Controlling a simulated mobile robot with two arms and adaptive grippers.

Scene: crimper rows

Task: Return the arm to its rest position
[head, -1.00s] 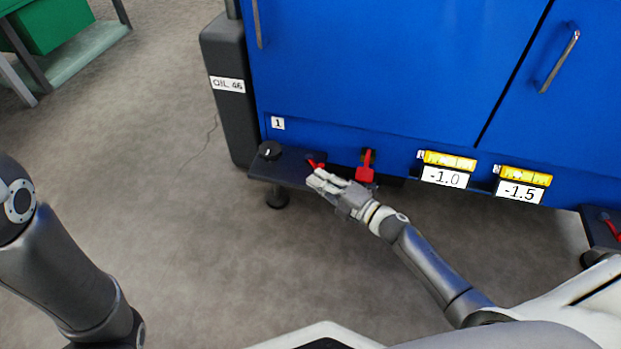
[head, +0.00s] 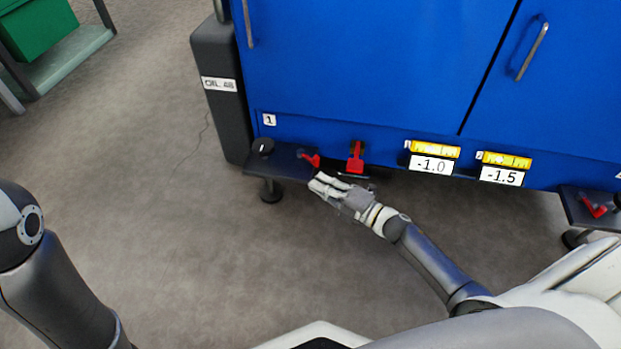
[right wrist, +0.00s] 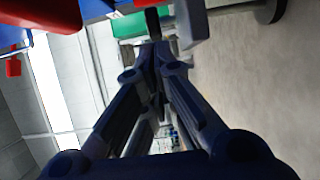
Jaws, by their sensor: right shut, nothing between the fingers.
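My right gripper (head: 318,184) is shut and empty in the head view, just below and in front of a small dark shelf at the foot of a blue cabinet (head: 370,70). Its fingers point left, a little below a red lever (head: 310,160) on that shelf. In the right wrist view its fingers (right wrist: 155,50) run together at their tips with nothing between them. My right arm stretches out low from the lower right. Part of my left arm shows at the left edge of the head view, but its gripper is out of the picture.
The dark shelf (head: 285,164) carries a black knob (head: 262,147). A red handle (head: 355,157) hangs on the cabinet near my right gripper. Yellow gauges (head: 435,150) read -1.0 and -1.5. Another shelf (head: 585,212) stands at right. Grey floor in front is clear.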

